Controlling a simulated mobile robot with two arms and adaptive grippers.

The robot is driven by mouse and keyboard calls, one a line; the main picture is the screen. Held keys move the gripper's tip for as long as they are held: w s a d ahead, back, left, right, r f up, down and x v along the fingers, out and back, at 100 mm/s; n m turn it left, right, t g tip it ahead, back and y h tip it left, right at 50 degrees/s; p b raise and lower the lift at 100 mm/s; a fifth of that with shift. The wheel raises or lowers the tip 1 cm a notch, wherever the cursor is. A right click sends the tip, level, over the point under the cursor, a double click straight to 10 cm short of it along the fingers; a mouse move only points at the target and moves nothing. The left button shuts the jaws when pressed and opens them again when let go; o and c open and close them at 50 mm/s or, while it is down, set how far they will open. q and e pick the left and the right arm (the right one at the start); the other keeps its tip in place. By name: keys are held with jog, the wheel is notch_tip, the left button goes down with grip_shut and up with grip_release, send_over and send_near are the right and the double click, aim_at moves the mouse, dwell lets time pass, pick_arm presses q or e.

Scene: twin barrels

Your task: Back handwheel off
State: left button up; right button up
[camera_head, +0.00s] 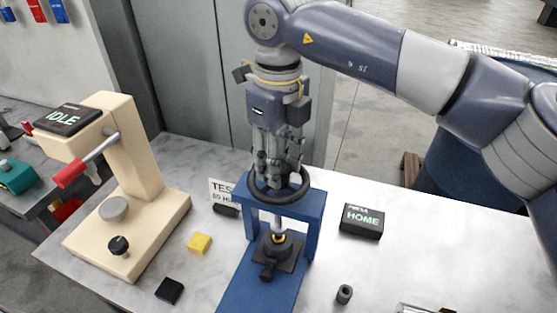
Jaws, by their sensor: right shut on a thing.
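A black handwheel (266,199) sits on top of a blue press frame (314,213) on the marble bench. A silver screw (277,225) runs down from it toward a dark round fixture (279,246) on the frame's base. My right gripper (278,183) points straight down over the handwheel, with its fingers shut at the wheel's middle. The fingertips partly hide the wheel's hub. My left gripper is not in view.
A black box reading HOME (362,221) stands right of the press. A cream press (140,170) with a red-tipped lever and an IDLE display (69,118) stands left. A yellow block (199,244), a black block (170,290) and a small dark cylinder (344,294) lie nearby.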

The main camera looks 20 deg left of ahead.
jog(key=n, duration=0.3)
jog(key=shift+r+n, duration=0.1)
jog(key=shift+n, duration=0.2)
jog(key=shift+n+p, duration=0.3)
jog(key=shift+n, duration=1.5)
jog(key=o, duration=1.1)
jog(key=shift+c, duration=0.2)
notch_tip(320, 180, up, 12)
